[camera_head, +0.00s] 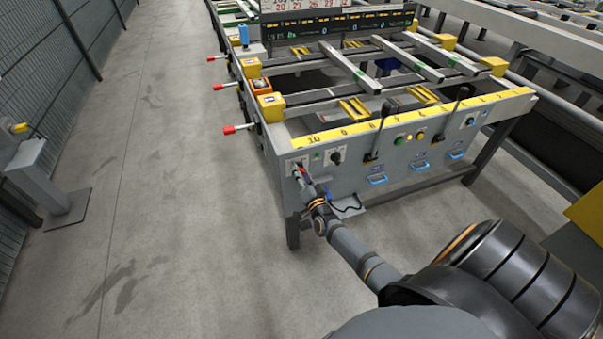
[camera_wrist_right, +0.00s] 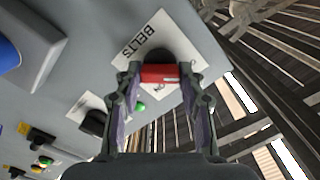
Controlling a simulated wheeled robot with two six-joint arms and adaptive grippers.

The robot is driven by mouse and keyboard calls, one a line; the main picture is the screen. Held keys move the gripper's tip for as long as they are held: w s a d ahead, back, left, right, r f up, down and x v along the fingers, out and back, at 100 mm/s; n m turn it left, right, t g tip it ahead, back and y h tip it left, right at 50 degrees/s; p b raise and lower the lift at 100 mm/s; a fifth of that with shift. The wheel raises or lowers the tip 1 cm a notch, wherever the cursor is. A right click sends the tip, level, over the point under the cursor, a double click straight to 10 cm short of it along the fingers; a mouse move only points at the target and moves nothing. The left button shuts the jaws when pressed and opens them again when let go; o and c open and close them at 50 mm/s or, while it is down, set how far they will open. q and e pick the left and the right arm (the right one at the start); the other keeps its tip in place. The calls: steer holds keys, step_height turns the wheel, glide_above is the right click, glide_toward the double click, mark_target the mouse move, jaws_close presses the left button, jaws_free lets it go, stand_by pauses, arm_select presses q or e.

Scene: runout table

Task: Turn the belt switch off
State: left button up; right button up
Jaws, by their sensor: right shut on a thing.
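The belt switch (camera_wrist_right: 159,73) is a knob with a red bar on a white plate marked BELTS (camera_wrist_right: 143,36), seen in the right wrist view. My right gripper (camera_wrist_right: 160,85) has its two fingers on either side of the red bar, shut on it. The knob's pointing direction is hard to read, as the fingers cover part of the plate. In the head view my right gripper (camera_head: 304,176) reaches the left end of the table's front panel and hides most of the switch. My left gripper is not in view.
The runout table's front panel (camera_head: 345,186) holds another black knob (camera_head: 336,157), black levers (camera_head: 377,130), lit buttons (camera_head: 409,138) and blue handles (camera_head: 377,180). Red-tipped rods (camera_head: 230,129) stick out on the left side.

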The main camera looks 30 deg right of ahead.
stand_by(0.4)
steer(key=o, duration=1.2)
steer(key=shift+c, duration=0.2)
steer(key=v, duration=1.2)
steer(key=shift+f, duration=0.1)
